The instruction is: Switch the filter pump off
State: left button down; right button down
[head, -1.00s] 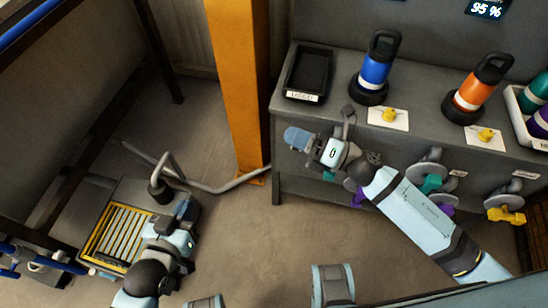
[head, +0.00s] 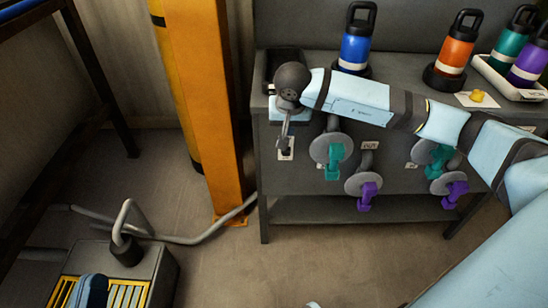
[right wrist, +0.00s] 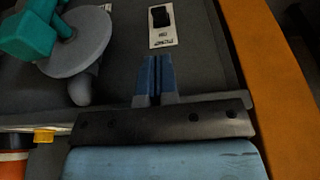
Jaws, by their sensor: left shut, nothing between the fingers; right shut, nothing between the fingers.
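A small white plate with a black rocker switch (right wrist: 161,18) and dark print shows in the right wrist view. In the head view the plate (head: 286,155) is on the bench front, left of the teal and purple valves. My right gripper (right wrist: 155,62) is shut and empty, its blue fingertips just short of the plate in the picture; contact cannot be told. My left gripper (head: 91,291) is shut, low at the left, in front of a grey floor box's yellow slatted top (head: 125,294).
Teal valve (head: 333,160) and purple valve (head: 367,193) handles stick out right of the plate. Bottles, including a blue one (head: 356,42), stand on the bench. An orange pillar (head: 205,110) rises left of it. A grey pipe (head: 190,239) crosses the floor.

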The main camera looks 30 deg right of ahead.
aim_at(287, 152)
jog(key=shift+d, duration=0.2)
